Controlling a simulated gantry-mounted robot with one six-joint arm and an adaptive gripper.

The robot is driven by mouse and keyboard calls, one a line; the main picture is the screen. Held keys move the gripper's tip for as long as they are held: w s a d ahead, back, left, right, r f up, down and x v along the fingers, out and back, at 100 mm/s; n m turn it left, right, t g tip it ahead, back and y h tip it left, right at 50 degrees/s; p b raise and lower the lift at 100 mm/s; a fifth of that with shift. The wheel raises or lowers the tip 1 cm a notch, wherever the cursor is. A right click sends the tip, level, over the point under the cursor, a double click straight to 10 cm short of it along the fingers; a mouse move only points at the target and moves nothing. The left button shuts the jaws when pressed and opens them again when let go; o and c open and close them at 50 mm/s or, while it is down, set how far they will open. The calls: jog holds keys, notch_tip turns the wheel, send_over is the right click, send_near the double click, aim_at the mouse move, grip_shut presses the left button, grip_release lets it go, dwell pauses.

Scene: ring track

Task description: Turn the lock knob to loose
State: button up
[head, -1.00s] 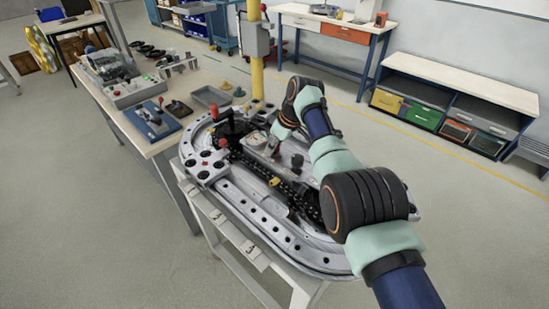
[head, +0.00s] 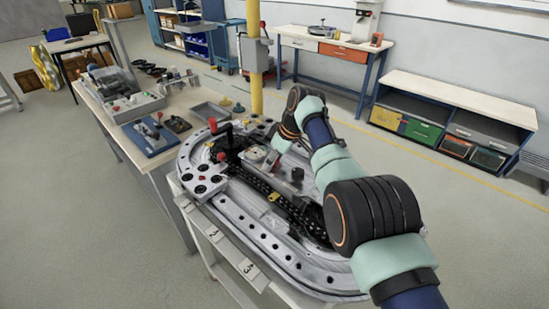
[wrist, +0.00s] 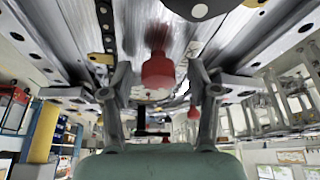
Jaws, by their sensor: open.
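My gripper (wrist: 158,74) is open, with one finger on each side of a red knob (wrist: 158,68) in the wrist view. Gaps show between the knob and both fingers. In the head view my gripper (head: 272,158) is low over the middle of the ring track (head: 262,235), beside a round dial (head: 256,154); my arm partly hides this spot. A black knob (head: 297,173) stands just right of it. I cannot tell for certain which knob is the lock knob, and no loose or tight marking is readable.
A black crank with a red handle (head: 213,125) and a red ball knob (head: 221,156) stand at the track's left. A black chain (head: 258,185) crosses its middle. A yellow post (head: 255,70) rises behind. A workbench with fixtures (head: 135,105) adjoins at left.

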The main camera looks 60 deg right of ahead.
jog(key=v, duration=1.2)
